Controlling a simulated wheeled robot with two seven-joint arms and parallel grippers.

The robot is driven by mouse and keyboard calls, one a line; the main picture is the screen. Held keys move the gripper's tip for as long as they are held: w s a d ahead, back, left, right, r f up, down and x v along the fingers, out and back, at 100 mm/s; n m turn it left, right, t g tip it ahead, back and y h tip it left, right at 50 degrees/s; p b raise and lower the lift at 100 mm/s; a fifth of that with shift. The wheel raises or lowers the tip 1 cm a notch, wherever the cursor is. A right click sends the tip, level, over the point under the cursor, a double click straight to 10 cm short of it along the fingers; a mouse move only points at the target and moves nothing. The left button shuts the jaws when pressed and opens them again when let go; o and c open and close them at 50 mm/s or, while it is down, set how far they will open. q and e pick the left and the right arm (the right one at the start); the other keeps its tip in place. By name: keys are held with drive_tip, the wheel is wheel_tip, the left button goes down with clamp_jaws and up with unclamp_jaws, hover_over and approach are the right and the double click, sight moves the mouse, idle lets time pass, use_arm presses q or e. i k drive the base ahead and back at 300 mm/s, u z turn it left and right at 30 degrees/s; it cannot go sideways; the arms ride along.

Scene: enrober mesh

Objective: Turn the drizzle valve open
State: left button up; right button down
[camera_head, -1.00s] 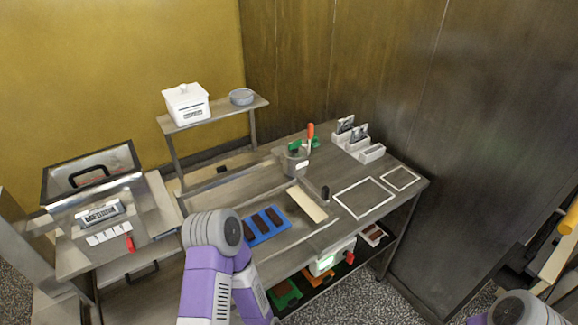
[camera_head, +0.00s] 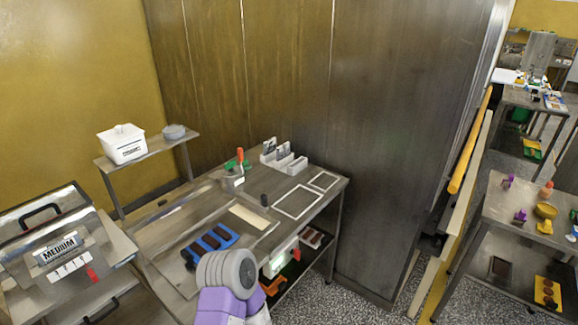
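I cannot tell for sure which part is the drizzle valve. A small grey pot (camera_head: 233,180) with green and orange-red parts (camera_head: 239,156) stands at the back of the metal worktable (camera_head: 180,219). A red lever (camera_head: 91,273) sits on the front of the machine labelled MEDIUM (camera_head: 58,247) at the left. A white box (camera_head: 281,259) with a red knob (camera_head: 296,254) sits under the table's front edge. A purple and grey link of my arm shows at the bottom middle, in front of the table. Neither gripper is in view.
A blue tray (camera_head: 190,258) with dark bars lies on the worktable, near a cream board (camera_head: 248,216) and white outlined squares (camera_head: 298,202). A white tub (camera_head: 123,144) stands on the raised shelf. Another table (camera_head: 530,212) is at the right. Speckled floor lies between the tables.

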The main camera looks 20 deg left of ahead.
sight(229, 166)
drive_tip(key=z, duration=0.4)
drive_tip(key=i, duration=1.05)
drive_tip(key=u, duration=1.05)
